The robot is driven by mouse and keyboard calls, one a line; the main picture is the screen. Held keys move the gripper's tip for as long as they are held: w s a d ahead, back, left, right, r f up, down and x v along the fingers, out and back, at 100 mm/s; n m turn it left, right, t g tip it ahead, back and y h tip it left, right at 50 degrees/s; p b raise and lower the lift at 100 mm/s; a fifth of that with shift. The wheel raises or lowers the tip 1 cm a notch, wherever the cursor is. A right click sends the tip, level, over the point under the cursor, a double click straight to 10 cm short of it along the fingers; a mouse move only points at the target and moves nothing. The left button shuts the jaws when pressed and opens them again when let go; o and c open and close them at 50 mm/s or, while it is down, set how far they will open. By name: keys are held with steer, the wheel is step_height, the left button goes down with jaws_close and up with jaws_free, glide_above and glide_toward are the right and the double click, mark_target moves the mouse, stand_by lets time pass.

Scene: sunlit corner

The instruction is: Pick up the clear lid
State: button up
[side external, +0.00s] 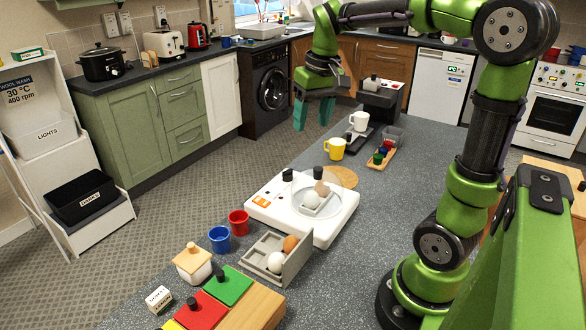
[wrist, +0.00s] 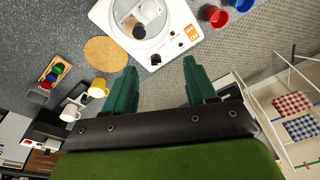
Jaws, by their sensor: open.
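The clear lid (side external: 318,172) is hard to make out. I see what looks like its dark knob above the round well of the white appliance (side external: 262,205). In the wrist view the lid (wrist: 128,25) appears as a faint round outline with a dark knob. A grey holder with a white egg (side external: 311,200) and a brown egg (side external: 322,188) shows through it. My gripper (side external: 313,115) is open and empty, high above the counter and apart from the lid. In the wrist view its two green fingers (wrist: 160,75) are spread, with the appliance beyond them.
A round wooden board (side external: 341,177), a yellow mug (side external: 336,148) and a white mug (side external: 359,120) stand behind the appliance. Red (side external: 238,222) and blue (side external: 219,239) cups and a grey egg tray (side external: 262,246) are in front. Air around my gripper is clear.

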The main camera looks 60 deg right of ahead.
steer(key=d+r+g, duration=0.1)
steer(key=d, duration=0.2)
glide_above(318, 168)
steer(key=shift+n+g, duration=0.4)
step_height(318, 168, down, 10)
steer(key=shift+w+a+r, duration=0.1)
steer(key=shift+r, duration=0.15)
steer(key=shift+f, duration=2.7)
steer(key=shift+c, duration=0.4)
jaws_close()
